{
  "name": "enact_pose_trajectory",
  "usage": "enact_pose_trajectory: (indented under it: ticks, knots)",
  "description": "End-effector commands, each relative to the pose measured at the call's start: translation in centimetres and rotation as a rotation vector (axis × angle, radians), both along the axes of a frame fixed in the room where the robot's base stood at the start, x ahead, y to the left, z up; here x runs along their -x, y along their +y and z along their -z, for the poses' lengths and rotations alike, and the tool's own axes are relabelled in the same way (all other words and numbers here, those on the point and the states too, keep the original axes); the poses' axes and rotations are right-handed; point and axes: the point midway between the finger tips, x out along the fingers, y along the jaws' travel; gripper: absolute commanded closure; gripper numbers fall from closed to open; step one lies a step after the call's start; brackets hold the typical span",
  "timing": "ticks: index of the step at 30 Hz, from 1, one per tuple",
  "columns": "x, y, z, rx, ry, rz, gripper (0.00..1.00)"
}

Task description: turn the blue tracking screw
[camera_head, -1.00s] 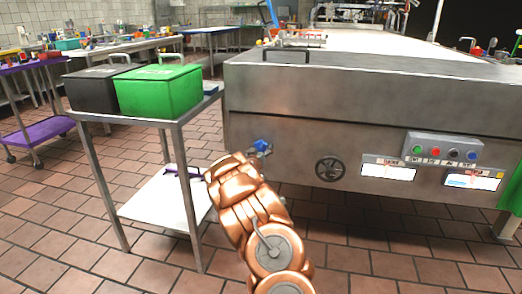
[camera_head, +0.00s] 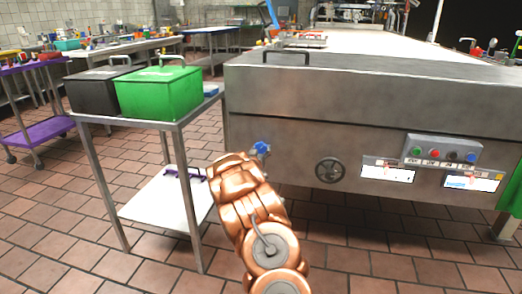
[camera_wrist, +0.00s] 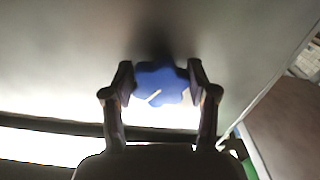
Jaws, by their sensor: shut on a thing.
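The blue tracking screw (camera_head: 261,147) is a lobed blue knob on the left part of the steel machine's front panel. In the wrist view the knob (camera_wrist: 158,84) sits between my two fingers, with a pale mark on its face slanting up to the right. My gripper (camera_wrist: 160,86) is shut on the knob, one finger on each side. In the head view my copper arm reaches up to the panel and hides most of the gripper.
The steel machine (camera_head: 370,105) fills the right side. Its front has a dark handwheel (camera_head: 330,170) and a button box (camera_head: 443,150). A cart to the left bears a green box (camera_head: 160,92) and a black box (camera_head: 92,90). Open tiled floor lies below.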

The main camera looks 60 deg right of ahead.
Motion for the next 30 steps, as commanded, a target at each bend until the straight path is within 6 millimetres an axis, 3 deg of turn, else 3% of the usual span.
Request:
enact_pose_trajectory:
  ticks: [20,30]
  knots:
    - [-0.36,0.18,-0.09,-0.119,-0.321,-0.002,0.77]
    - [-0.5,0.23,-0.02,-0.211,-0.575,-0.001,0.77]
